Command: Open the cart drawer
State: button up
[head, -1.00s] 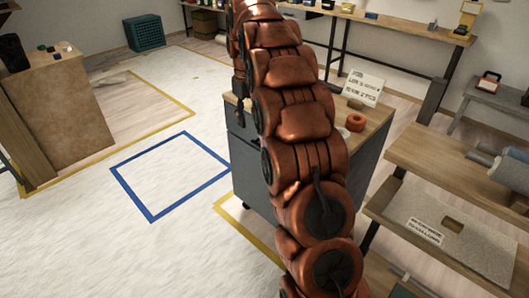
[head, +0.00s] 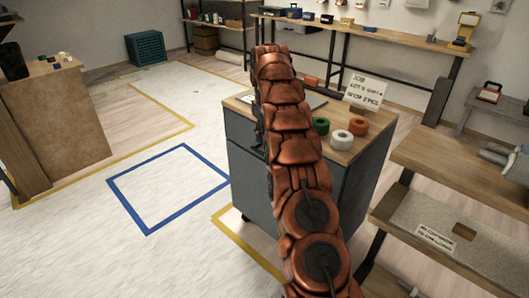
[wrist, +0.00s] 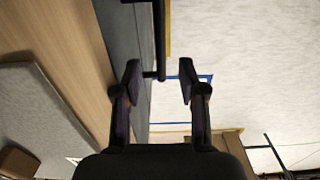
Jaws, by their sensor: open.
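The grey cart (head: 345,195) with a wooden top stands in the centre of the head view. Its drawer front (head: 240,130) is on the left side, partly hidden by my arm; I see no gap there. In the wrist view the dark drawer handle (wrist: 160,35) is a bar standing off the grey cart face (wrist: 124,42) on a short post. My gripper (wrist: 159,82) is open, with one finger on each side of the handle's lower end. I see no clear contact.
On the cart top are green (head: 321,126), white (head: 341,139) and orange (head: 357,126) rolls and a sign (head: 364,93). A wooden shelf unit (head: 450,165) stands close on the right. Floor inside the blue square (head: 170,188) is clear.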

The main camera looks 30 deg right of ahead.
jog(key=shift+f+b, duration=0.4)
jog(key=shift+f, duration=3.15)
grip_shut()
